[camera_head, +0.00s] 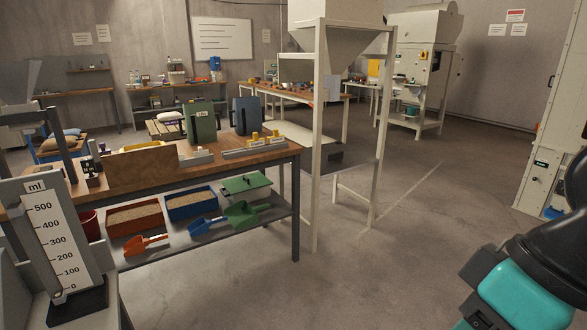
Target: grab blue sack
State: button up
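I cannot make out a clear blue sack. A small stack of sacks (58,150) lies on a low blue stand at the far left, behind the workbench. The sacks I can see look tan and dark, and a small blue patch (72,132) shows at their top, too small to identify. A black and teal part of my own arm (515,295) shows at the lower right. My gripper's fingertips do not show, and nothing held is visible.
A wooden-topped workbench (270,150) holds a green container (201,122), a dark blue container (247,115) and a brown board (142,168). Its lower shelf has trays and scoops. A cream hopper frame (319,150) stands right of it. Floor (430,200) is open at centre right.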

aim_at(248, 115)
jog(key=u, duration=0.35)
jog(key=i, duration=2.3)
jog(key=u, duration=0.7)
jog(key=i, duration=2.05)
jog(key=u, duration=0.3)
